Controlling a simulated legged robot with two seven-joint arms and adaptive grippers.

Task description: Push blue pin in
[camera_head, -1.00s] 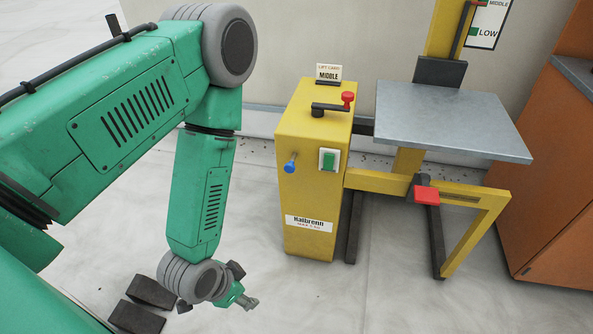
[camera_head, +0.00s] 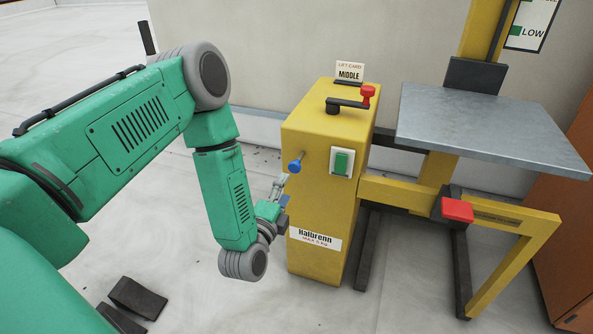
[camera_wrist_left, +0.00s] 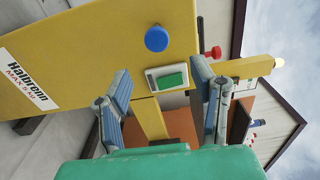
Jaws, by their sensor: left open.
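The blue pin (camera_head: 294,166) sticks out from the front face of the yellow lift box (camera_head: 320,215), left of a green switch (camera_head: 341,163). In the left wrist view the blue pin (camera_wrist_left: 157,39) shows as a round knob above the green switch (camera_wrist_left: 171,80). My left gripper (camera_head: 281,183) is beside the box front, just below and left of the pin, apart from it as far as I can tell. In the left wrist view its two fingers (camera_wrist_left: 160,88) are spread and empty. My right gripper is not in view.
A red-knobbed crank (camera_head: 350,103) and a card reading MIDDLE (camera_head: 349,72) are on the box top. A grey platform (camera_head: 490,125) and a red pedal (camera_head: 457,210) are at the right. Dark wedges (camera_head: 135,298) lie on the floor at lower left.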

